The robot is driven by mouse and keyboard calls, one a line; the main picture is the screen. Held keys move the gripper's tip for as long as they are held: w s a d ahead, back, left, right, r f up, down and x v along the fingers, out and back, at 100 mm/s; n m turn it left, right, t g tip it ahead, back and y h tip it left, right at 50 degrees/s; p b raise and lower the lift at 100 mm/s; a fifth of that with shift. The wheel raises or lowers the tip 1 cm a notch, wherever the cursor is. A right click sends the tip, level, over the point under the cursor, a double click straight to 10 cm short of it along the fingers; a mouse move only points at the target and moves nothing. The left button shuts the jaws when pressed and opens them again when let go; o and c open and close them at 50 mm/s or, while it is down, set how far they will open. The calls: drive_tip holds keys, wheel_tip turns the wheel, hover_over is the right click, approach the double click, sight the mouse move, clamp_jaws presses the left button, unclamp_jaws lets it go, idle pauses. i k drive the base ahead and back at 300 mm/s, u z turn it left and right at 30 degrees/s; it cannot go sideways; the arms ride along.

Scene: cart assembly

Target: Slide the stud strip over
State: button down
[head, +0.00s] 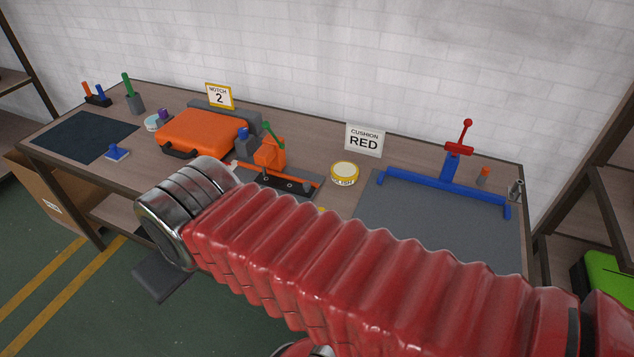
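A dark strip (283,182) with small light studs or holes lies on the workbench near the middle, edged by an orange rail (300,177). It looks like the stud strip. An orange clamp-like block (270,152) with a green handle stands at its back. My arm's red bellows crosses the foreground and covers the bench just in front of the strip. It ends in a silver cuff (165,228) left of and nearer than the strip. I cannot tell whether anything touches the strip.
An orange case (201,131) lies left of the strip. A yellow-rimmed round tin (344,172) stands to its right, below a "CUSHION RED" sign (364,140). A blue frame with a red lever (458,150) stands on a grey mat (430,222). A dark mat (82,137) lies far left.

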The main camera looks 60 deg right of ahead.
sight(305, 189)
drive_tip(key=z, duration=0.45)
drive_tip(key=i, duration=1)
drive_tip(key=z, duration=0.05)
